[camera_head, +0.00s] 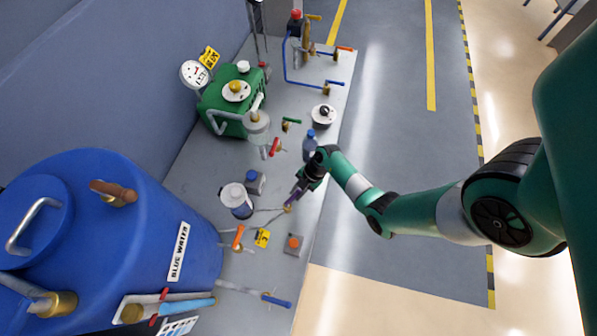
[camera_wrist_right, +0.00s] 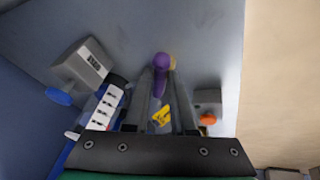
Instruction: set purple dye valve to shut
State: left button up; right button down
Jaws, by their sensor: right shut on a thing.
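The purple dye valve handle (camera_head: 290,199) is on the grey bench, at the end of a thin pipe. It also shows in the right wrist view (camera_wrist_right: 161,61), upper middle, at the tips of the fingers. My right gripper (camera_head: 297,190) reaches down to it from the right side of the bench. In the right wrist view its two fingers (camera_wrist_right: 160,82) are close together, shut on the purple handle. The gripper partly hides the handle and the valve body. My left gripper is not in view.
A large blue tank (camera_head: 120,215) fills the left.

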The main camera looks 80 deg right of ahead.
jog(key=n, duration=0.1)
jog(key=w+n, duration=0.1)
jog(key=shift+d+n+g+y, duration=0.3)
jog(key=shift+g+y, duration=0.1)
jog(key=shift+w+d+n+g+y+b, duration=0.15)
jog(key=shift+w+n+g+b, duration=0.15)
jog(key=shift+n, duration=0.45)
jog(key=shift+w+n+g+y+b, duration=0.2)
jog(key=shift+w+n, duration=0.1)
jog(key=shift+n, duration=0.45)
jog(key=c, duration=0.8)
grip_release()
jog(key=shift+o, duration=0.2)
jog(key=shift+r, duration=0.1)
